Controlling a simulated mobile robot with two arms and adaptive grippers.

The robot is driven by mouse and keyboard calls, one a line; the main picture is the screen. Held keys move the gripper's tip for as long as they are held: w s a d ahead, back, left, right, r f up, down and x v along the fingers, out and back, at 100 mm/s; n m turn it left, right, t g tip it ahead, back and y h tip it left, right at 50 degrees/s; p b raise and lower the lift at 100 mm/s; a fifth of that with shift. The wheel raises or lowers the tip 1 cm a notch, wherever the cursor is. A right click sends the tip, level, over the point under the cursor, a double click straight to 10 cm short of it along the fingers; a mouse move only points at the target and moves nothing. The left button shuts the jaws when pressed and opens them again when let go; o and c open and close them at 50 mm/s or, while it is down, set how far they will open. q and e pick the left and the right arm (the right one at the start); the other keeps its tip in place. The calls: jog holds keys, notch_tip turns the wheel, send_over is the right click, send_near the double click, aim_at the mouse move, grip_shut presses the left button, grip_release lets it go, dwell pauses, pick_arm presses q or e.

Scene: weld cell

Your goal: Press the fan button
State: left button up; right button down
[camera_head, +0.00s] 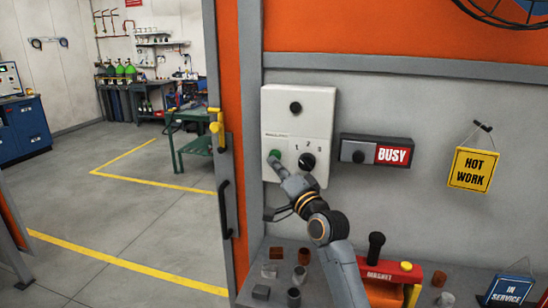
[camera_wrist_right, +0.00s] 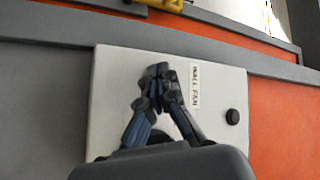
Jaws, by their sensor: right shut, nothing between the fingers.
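A white control box (camera_head: 312,110) is fixed to the grey wall. It has a green button (camera_head: 274,153) at lower left, a black knob (camera_head: 307,161) marked 1, 2, 3 and a round black part (camera_head: 295,108) near the top. My right gripper (camera_head: 277,162) is shut and empty, its fingertips at the green button; I cannot tell whether they touch it. In the right wrist view the shut fingertips (camera_wrist_right: 158,72) lie in front of the box (camera_wrist_right: 110,90), beside a label (camera_wrist_right: 195,87) reading "WALL FAN". The green button is hidden there. My left gripper is not in view.
A BUSY box (camera_head: 374,151) is right of the control box. A HOT WORK sign (camera_head: 472,168) hangs further right. Below, a shelf holds several small pieces, a red magnet unit (camera_head: 392,272) and a blue sign (camera_head: 510,290). Part of a fan (camera_head: 505,12) shows top right.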

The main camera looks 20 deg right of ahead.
dwell(0.3)
jog(key=shift+s+a+p, duration=0.25)
jog(key=shift+s+p, duration=0.15)
jog(key=shift+p, duration=0.05)
jog(key=s+a+p, duration=0.3)
jog(key=s, duration=0.2)
jog(key=shift+a, duration=0.2)
dwell(0.5)
